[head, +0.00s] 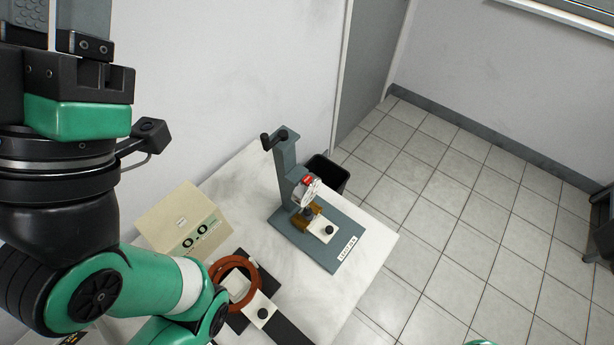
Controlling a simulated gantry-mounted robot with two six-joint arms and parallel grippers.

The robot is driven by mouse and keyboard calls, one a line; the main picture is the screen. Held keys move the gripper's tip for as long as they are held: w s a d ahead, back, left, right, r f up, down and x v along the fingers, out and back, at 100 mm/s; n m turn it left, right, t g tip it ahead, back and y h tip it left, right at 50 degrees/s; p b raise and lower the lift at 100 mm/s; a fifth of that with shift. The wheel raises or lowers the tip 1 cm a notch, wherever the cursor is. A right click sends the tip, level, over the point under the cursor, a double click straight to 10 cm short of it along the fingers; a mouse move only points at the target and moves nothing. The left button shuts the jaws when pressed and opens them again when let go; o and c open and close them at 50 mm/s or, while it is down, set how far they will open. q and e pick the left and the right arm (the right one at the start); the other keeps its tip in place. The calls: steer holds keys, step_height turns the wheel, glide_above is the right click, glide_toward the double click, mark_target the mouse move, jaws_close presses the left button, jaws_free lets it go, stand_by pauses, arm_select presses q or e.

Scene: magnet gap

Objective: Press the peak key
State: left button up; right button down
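No key marked peak can be made out. A beige box (170,214) with a display (194,237) reading 0.0 stands on the white table; any keys on it are hidden or too small to tell. A grey-blue stand (286,170) with a crank handle holds a round white dial (307,194) with a red part (308,180) on top. My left arm comes in from the left and covers the table's near left part. Neither gripper is in view; only a small green piece shows at the bottom edge.
An orange-brown ring (217,269) and a pale plate with a black knob (263,313) lie on a dark strip in front of the box. Another knobbed plate (327,231) sits on the stand's base. A black bin (328,173) stands behind the table (377,262). Tiled floor lies right.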

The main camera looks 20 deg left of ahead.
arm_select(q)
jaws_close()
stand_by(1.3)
